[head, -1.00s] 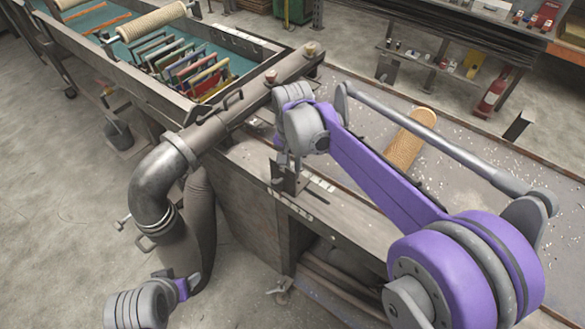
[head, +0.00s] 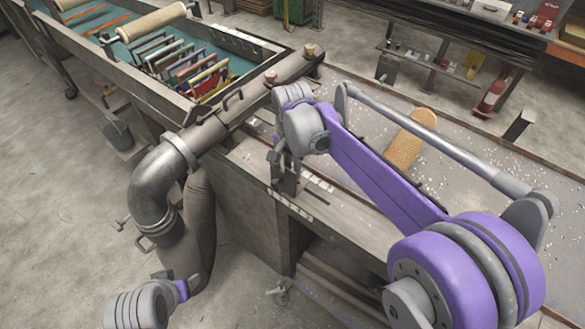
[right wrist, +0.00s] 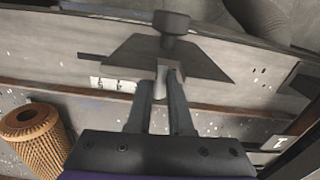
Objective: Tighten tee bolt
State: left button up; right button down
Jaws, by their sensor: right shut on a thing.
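My right gripper (head: 286,186) points down at the edge of the metal bench, beside the long pipe. In the right wrist view its fingers (right wrist: 160,90) are shut on a pale stub, which looks like the shaft of the tee bolt (right wrist: 161,79). A dark angled plate (right wrist: 205,62) and a dark round knob (right wrist: 172,22) stand just beyond the fingertips. In the head view the gripper hides the bolt. My left gripper (head: 182,285) is low at the left, by the lower end of the grey hose (head: 183,240); its fingers are too small to read.
A metal elbow (head: 150,185) joins the long pipe (head: 225,118) to the hose. A tan mesh tube (head: 410,140) lies on the bench (head: 365,105); it also shows in the right wrist view (right wrist: 30,138). A trough (head: 110,75) with coloured frames stands behind.

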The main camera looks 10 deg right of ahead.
jog(key=c, duration=0.8)
grip_release()
jog(key=shift+c, duration=0.2)
jog(key=shift+r, duration=0.1)
notch_tip(320, 180, up, 11)
jog(key=shift+f+p, duration=0.2)
jog(key=shift+p, duration=0.15)
